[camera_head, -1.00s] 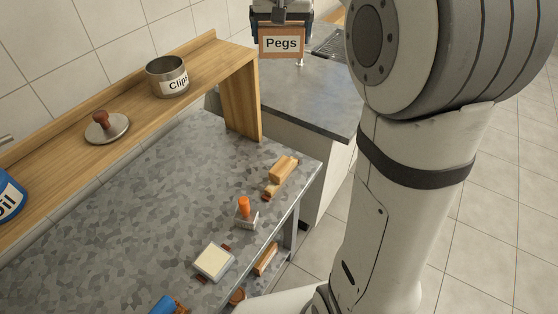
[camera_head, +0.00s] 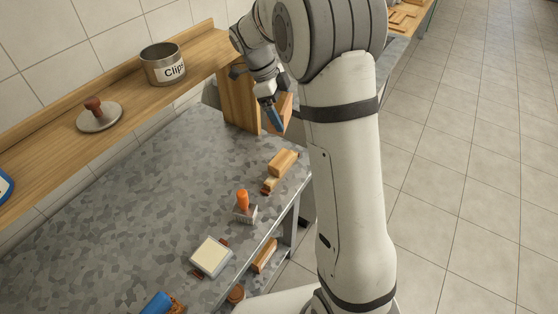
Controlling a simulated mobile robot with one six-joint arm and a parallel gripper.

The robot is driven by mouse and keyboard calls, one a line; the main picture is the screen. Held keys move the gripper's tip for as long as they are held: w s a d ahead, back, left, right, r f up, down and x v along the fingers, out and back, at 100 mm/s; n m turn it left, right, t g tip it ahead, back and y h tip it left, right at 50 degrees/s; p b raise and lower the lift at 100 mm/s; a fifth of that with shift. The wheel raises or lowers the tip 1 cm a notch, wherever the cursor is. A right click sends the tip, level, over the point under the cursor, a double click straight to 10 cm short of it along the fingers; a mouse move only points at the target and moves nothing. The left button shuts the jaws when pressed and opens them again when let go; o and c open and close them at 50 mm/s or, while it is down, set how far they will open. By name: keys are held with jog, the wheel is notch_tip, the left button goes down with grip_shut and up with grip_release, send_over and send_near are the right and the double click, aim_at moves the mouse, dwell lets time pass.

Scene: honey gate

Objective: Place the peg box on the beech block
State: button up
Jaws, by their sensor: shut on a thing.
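The peg box (camera_head: 285,107), a brown box, is held in my gripper (camera_head: 275,120) near the end of the wooden shelf. The gripper is shut on it and hides part of it; its label is turned out of view. A light wooden block, likely the beech block (camera_head: 284,161), lies on the grey mottled worktop near its right edge. The box is above and beyond this block in the picture, apart from it. The top of the block looks bare.
Small wooden pieces (camera_head: 270,185) lie just before the block. An orange-handled brush (camera_head: 243,203), a cream-topped square item (camera_head: 210,256) and a blue item (camera_head: 157,303) line the front edge.

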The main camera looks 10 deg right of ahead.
jog(key=f+m, duration=0.1)
jog(key=s+f+m+g, duration=0.1)
jog(key=f+m, duration=0.1)
jog(key=shift+f+y, duration=0.25)
jog(key=shift+y, duration=0.05)
jog(key=p, duration=0.1)
send_near(283, 159)
jog(key=shift+m, duration=0.3)
jog(key=shift+s+d+f, duration=0.45)
jog(key=shift+d+f, duration=0.05)
jog(key=shift+f, duration=0.25)
jog(key=shift+s+d+f, duration=0.45)
jog(key=shift+f, duration=0.25)
jog(key=shift+s+d+f, duration=0.45)
jog(key=shift+d+f, duration=0.05)
jog(key=shift+f, duration=0.25)
jog(key=o, duration=0.7)
jog(key=shift+o, duration=0.2)
jog(key=shift+r, duration=0.15)
jog(key=b+v, duration=0.1)
jog(key=v, duration=1.1)
jog(key=shift+b, duration=0.3)
jog(key=shift+d, duration=0.1)
